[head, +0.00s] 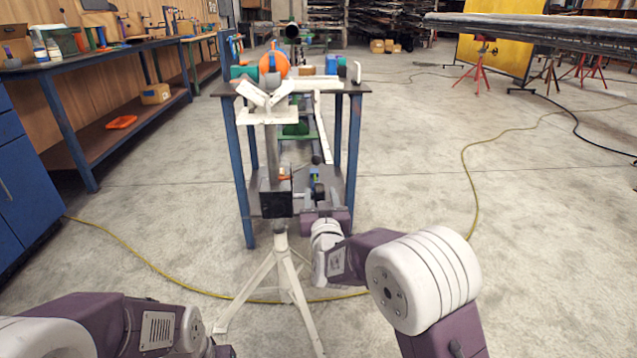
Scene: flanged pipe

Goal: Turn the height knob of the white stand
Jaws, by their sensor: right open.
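The white stand is a tripod (284,268) with a black block (276,199) on its column and a white V-shaped head (265,98) on top. It stands upright in front of a blue-legged table. I cannot clearly make out its height knob; the area beside the black block is small and partly covered by my right gripper. My right gripper (314,190) is open, just right of the black block. I cannot tell whether it touches the stand. My left arm shows at the bottom left, with its gripper out of the picture.
The blue-legged table (355,88) behind the stand carries an orange disc (273,66) and several small parts. A workbench (60,68) runs along the left wall. A yellow cable (470,185) crosses the floor.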

